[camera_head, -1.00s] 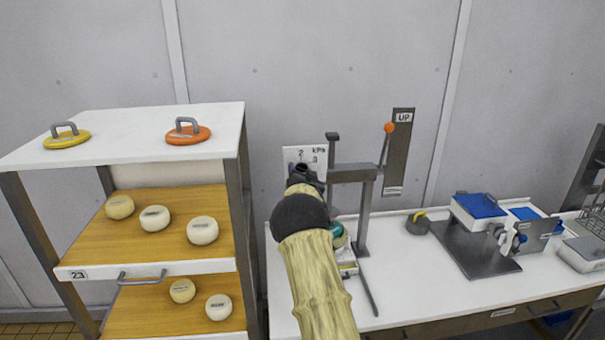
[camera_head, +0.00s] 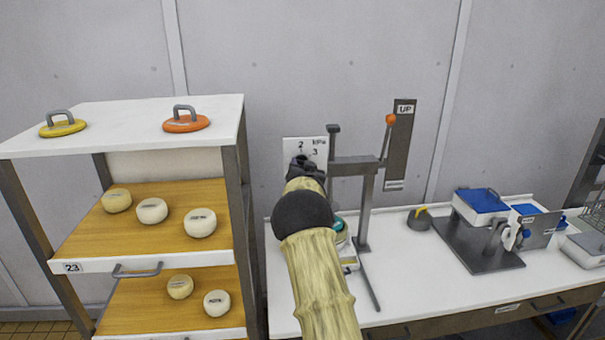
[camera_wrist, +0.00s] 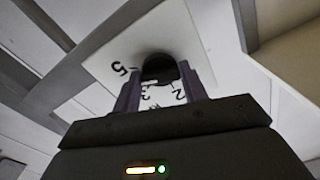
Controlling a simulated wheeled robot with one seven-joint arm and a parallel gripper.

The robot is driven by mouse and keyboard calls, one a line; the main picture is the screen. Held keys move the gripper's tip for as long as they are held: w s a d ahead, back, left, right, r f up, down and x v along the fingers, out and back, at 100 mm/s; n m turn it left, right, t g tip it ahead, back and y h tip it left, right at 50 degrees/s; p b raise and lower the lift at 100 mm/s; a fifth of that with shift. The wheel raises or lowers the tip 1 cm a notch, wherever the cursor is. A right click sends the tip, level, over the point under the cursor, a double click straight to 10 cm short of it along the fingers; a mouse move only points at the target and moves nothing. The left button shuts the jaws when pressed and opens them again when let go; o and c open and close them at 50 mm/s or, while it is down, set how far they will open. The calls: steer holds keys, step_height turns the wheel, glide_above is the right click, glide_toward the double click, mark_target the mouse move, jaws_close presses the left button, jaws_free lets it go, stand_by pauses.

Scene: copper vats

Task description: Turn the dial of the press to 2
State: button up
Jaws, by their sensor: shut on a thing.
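The dial plate (camera_head: 292,148) is a white panel on the wall side, left of the press frame (camera_head: 350,167), with "2", "3" and "kPa" readable. In the wrist view the plate (camera_wrist: 108,64) shows "5", "3" and "2" around a dark round dial knob (camera_wrist: 158,66). My gripper (camera_wrist: 158,86) is shut on the knob, one finger on each side. In the head view my gripper (camera_head: 303,168) and arm cover most of the plate, and the knob is hidden. I cannot tell which number the knob points to.
A lever with an orange ball (camera_head: 390,119) stands by the "UP" plate (camera_head: 404,108) on the right. A white shelf rack (camera_head: 120,125) with cheeses stands close on the left. The bench (camera_head: 440,285) holds a blue-topped device (camera_head: 480,203) farther right.

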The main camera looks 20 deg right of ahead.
steer(key=n+b, duration=1.6)
steer(key=n, duration=0.5)
steer(key=shift+n, duration=0.4)
steer(key=o, duration=1)
steer(key=shift+a, duration=0.1)
steer(key=shift+s, duration=0.1)
